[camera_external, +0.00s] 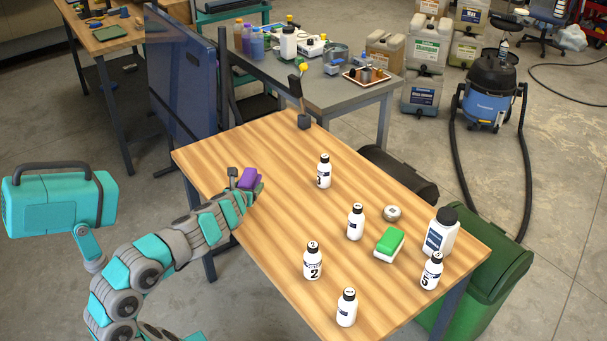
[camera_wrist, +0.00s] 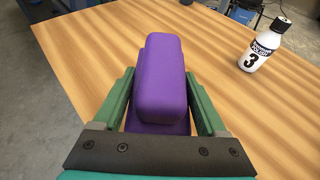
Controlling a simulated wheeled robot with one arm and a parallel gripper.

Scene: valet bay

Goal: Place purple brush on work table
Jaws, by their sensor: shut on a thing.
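The purple brush (camera_external: 249,179) is between the fingers of my gripper (camera_external: 240,186), over the left part of the wooden work table (camera_external: 225,153). In the wrist view the purple brush (camera_wrist: 163,80) fills the middle, with the green fingers of my gripper (camera_wrist: 163,105) closed on its two sides. The table top (camera_wrist: 225,50) shows behind and around it. I cannot tell whether the brush touches the table or is slightly above it.
A bottle marked 3 (camera_external: 324,171) stands right of my gripper; it also shows in the wrist view (camera_wrist: 262,45). Several white bottles, a green-and-white brush (camera_external: 389,244) and a small round tin (camera_external: 392,213) stand farther right.

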